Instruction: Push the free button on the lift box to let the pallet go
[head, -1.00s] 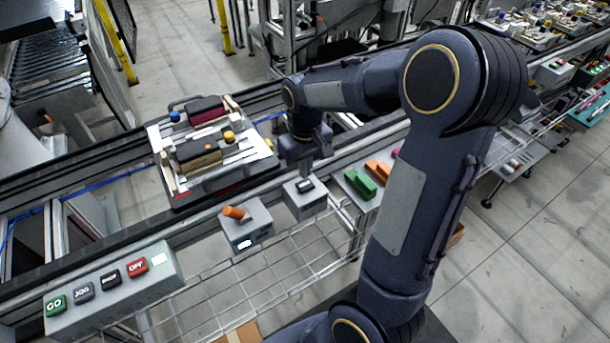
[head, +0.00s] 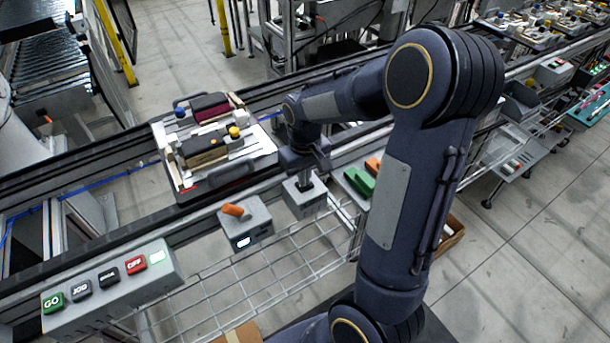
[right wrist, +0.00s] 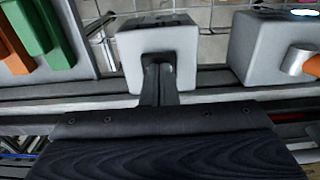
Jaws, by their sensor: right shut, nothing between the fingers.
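The pallet (head: 265,148), a light plate on a dark base carrying several blocks and parts, sits on the conveyor rails in the head view. A small grey box (head: 303,204) stands on the near rail, right of the pallet; I take it for the lift box, but no label is readable. My right gripper (head: 305,184) points down onto its top with fingers shut and empty. In the right wrist view the fingertips (right wrist: 158,62) meet the dark patch on top of the grey box (right wrist: 128,45) and hide most of the button. My left gripper is out of view.
A grey box with an orange lever (head: 246,228) and lit window stands just left. A panel of coloured buttons (head: 110,290) is at lower left. Green (head: 360,182) and orange blocks lie on a tray to the right. A wire shelf (head: 240,280) hangs below.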

